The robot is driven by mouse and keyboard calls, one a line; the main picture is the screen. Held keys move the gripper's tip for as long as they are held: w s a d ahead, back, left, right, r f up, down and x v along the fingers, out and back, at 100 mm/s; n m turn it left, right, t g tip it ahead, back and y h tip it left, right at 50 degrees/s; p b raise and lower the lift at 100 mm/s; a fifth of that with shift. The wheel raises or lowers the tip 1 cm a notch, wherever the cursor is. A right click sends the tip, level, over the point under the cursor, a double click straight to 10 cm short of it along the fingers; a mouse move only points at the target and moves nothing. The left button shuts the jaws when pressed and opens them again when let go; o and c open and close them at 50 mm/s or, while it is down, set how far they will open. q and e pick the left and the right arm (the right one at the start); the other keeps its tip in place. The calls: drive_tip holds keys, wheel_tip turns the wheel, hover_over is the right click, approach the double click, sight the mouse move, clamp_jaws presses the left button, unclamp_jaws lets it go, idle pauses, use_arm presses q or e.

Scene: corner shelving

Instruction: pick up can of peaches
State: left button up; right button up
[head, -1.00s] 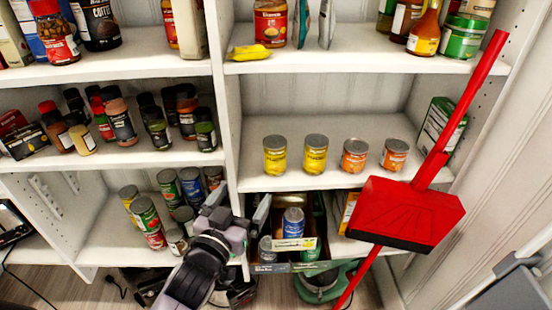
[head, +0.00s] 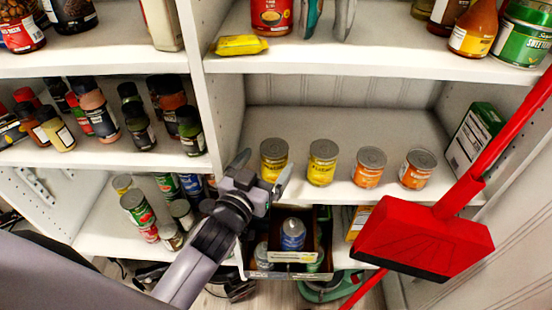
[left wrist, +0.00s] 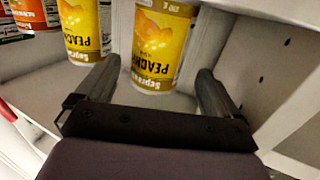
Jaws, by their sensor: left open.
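Two yellow cans of peaches stand upright on the middle shelf, a left one (head: 273,161) and a right one (head: 322,164). My left gripper (head: 263,172) is open in front of the left can, its fingers pointing at it. In the left wrist view the near peach can (left wrist: 160,45) shows between and just beyond the open fingertips of the left gripper (left wrist: 157,75). The other peach can (left wrist: 84,30) stands outside the fingers. I cannot tell whether a finger touches the can. My right gripper is not in view.
Two orange-labelled cans (head: 369,168) (head: 417,170) stand farther right on the same shelf (head: 330,125). A vertical divider (head: 207,85) stands close on the left.

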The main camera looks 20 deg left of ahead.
sight(278, 150)
use_arm(q)
drive_tip(key=shift+w+d+f, duration=0.1)
drive_tip(key=shift+w+d, duration=0.1)
drive_tip(key=shift+w, duration=0.75)
drive_tip(key=shift+w+d, duration=0.15)
drive_tip(key=shift+w, duration=0.8)
drive_tip(key=shift+w+d+f, duration=0.1)
drive_tip(key=shift+w+d, duration=0.1)
drive_tip(key=shift+w, duration=0.75)
drive_tip(key=shift+c, duration=0.3)
drive_tip(key=shift+r, duration=0.15)
drive_tip(key=c, duration=1.2)
